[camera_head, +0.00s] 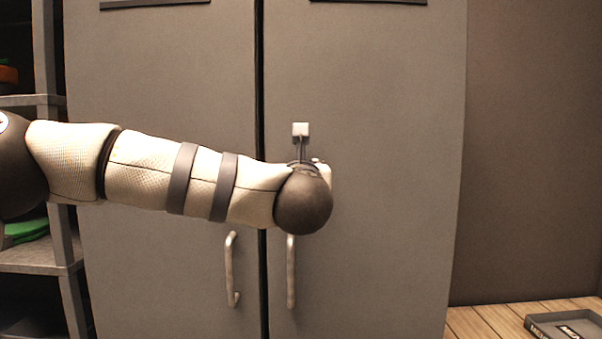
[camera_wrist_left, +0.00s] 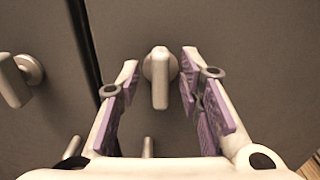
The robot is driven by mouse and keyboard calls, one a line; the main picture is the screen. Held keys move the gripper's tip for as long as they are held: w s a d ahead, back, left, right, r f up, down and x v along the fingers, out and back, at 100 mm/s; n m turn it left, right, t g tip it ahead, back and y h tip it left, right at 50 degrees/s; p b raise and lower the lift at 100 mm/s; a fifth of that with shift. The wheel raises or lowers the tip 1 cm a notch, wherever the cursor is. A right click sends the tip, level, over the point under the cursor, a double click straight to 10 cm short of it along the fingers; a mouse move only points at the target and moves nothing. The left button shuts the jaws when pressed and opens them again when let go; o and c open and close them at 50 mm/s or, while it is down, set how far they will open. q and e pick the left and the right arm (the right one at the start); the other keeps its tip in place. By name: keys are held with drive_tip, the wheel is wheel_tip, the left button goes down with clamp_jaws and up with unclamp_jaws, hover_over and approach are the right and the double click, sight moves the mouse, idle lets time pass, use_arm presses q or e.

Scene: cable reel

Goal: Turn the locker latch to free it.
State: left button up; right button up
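The grey latch (camera_wrist_left: 160,82) has a round base on the right locker door and a lever that hangs straight down in the left wrist view. My left gripper (camera_wrist_left: 160,75) is open, with one purple-padded finger on each side of the latch. A small gap shows between each finger and the latch, and it does not look gripped. My right gripper is in neither view.
A second grey knob or latch (camera_wrist_left: 22,75) sits left of the door gap. Two bar handles, left (camera_head: 231,270) and right (camera_head: 291,272), are below my arm. Shelves (camera_head: 40,258) stand at the left. A dark tray (camera_head: 565,326) lies on a wooden surface at lower right.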

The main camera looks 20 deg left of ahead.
use_arm(q)
clamp_jaws()
drive_tip(key=shift+d+f+m, duration=0.1)
drive_tip(key=shift+m, duration=2.9)
drive_tip(key=shift+d+f+m, duration=0.15)
drive_tip(key=shift+m, duration=2.85)
drive_tip(key=shift+d+f+m, duration=0.1)
drive_tip(key=shift+m, duration=2.9)
unclamp_jaws()
